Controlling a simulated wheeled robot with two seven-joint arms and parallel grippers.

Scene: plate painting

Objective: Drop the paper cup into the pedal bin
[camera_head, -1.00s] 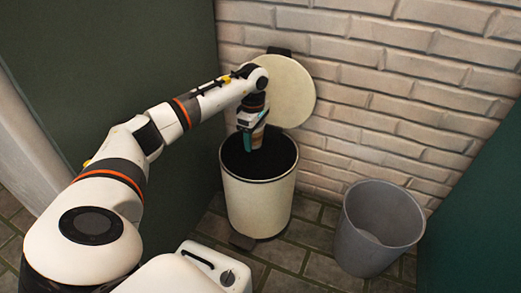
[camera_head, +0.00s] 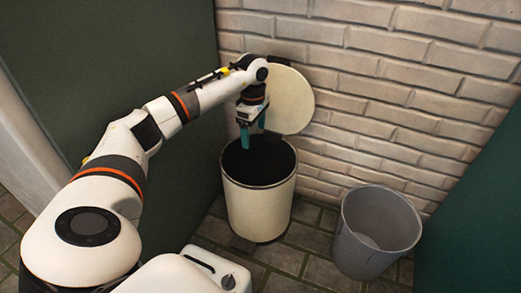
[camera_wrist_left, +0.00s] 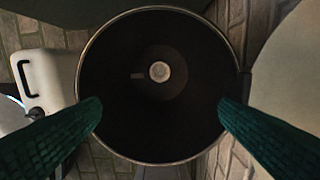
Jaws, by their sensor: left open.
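The cream pedal bin (camera_head: 258,208) stands against the brick wall. Its round lid (camera_head: 290,97) is up. My left gripper (camera_head: 254,137) is open above the bin's mouth, its teal fingers pointing down and apart with nothing between them. In the left wrist view, the bin's rim (camera_wrist_left: 92,40) lies below the open fingers. Inside the dark bin, a small pale disc within a dim ring shows, apparently the paper cup (camera_wrist_left: 160,71) seen from above. The head view does not show the cup. My right gripper is not in view.
A grey open waste bin (camera_head: 376,235) stands to the right of the pedal bin, with a strip of tiled floor (camera_head: 312,240) between them. A dark green panel (camera_head: 120,70) is on the left, and another green surface (camera_head: 480,220) is at the right.

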